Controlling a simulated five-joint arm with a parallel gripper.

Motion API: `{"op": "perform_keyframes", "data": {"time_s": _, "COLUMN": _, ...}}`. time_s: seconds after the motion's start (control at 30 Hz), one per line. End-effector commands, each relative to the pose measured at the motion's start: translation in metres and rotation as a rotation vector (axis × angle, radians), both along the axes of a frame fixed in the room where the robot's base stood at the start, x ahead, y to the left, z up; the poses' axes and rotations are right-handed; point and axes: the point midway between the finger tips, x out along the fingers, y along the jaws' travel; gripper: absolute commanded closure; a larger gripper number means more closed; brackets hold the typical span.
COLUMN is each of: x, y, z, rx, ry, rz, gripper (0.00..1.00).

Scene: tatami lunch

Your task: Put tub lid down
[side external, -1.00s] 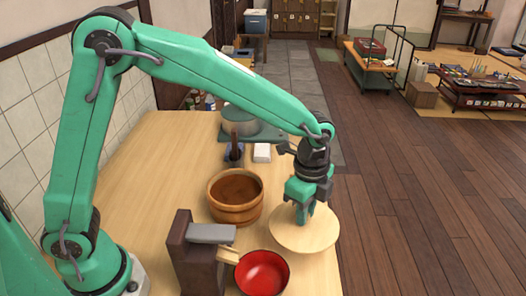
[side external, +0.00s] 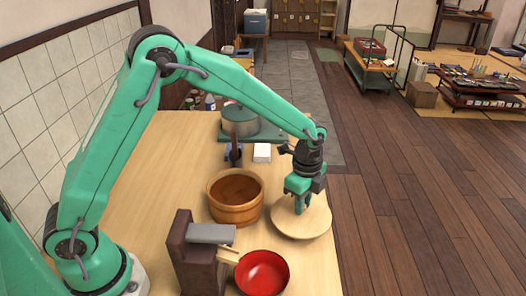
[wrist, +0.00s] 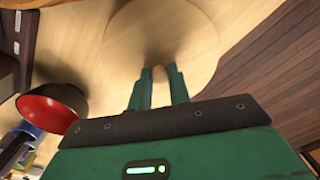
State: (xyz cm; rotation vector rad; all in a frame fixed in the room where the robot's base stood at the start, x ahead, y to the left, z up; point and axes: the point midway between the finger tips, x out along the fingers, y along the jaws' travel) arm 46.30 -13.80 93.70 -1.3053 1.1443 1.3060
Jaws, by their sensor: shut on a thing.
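The tub lid (side external: 315,222) is a round, pale wooden disc at the right edge of the table, right of the wooden tub. It also shows in the wrist view (wrist: 195,35), under my fingers. My gripper (side external: 300,207) points down at the lid and is shut on it near its middle; the grasped part is mostly hidden by the fingers. The lid looks level and at or very near the table top; I cannot tell if it touches. The wooden tub (side external: 236,212) stands open and is brown inside.
A red bowl (side external: 262,274) stands in front of the lid, beside a dark wooden block stand (side external: 190,262). Behind are a white box (side external: 262,152) and a grey-green pot (side external: 242,120). The table (side external: 140,185) is clear left of the tub.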

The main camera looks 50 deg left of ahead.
Motion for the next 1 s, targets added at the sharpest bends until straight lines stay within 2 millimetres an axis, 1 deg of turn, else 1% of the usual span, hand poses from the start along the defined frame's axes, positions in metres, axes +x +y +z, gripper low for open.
{"op": "perform_keyframes", "data": {"time_s": 0.13, "x": -0.001, "y": 0.0, "z": -0.018, "rx": 0.001, "ry": 0.002, "rz": 0.0, "gripper": 1.0}}
{"op": "perform_keyframes", "data": {"time_s": 0.3, "x": 0.0, "y": 0.0, "z": -0.03, "rx": 0.0, "ry": 0.0, "rz": 0.0, "gripper": 1.0}}
{"op": "perform_keyframes", "data": {"time_s": 0.73, "x": 0.0, "y": 0.0, "z": -0.034, "rx": 0.0, "ry": -0.001, "rz": 0.0, "gripper": 1.0}}
{"op": "perform_keyframes", "data": {"time_s": 0.77, "x": 0.0, "y": 0.0, "z": -0.034, "rx": 0.0, "ry": 0.0, "rz": 0.0, "gripper": 0.79}}
{"op": "perform_keyframes", "data": {"time_s": 0.8, "x": 0.0, "y": 0.0, "z": -0.034, "rx": 0.0, "ry": -0.001, "rz": 0.0, "gripper": 0.71}}
{"op": "perform_keyframes", "data": {"time_s": 0.87, "x": 0.0, "y": 0.0, "z": -0.034, "rx": 0.0, "ry": 0.0, "rz": 0.0, "gripper": 0.6}}
{"op": "perform_keyframes", "data": {"time_s": 1.0, "x": 0.0, "y": 0.0, "z": -0.034, "rx": 0.0, "ry": 0.0, "rz": 0.0, "gripper": 0.59}}
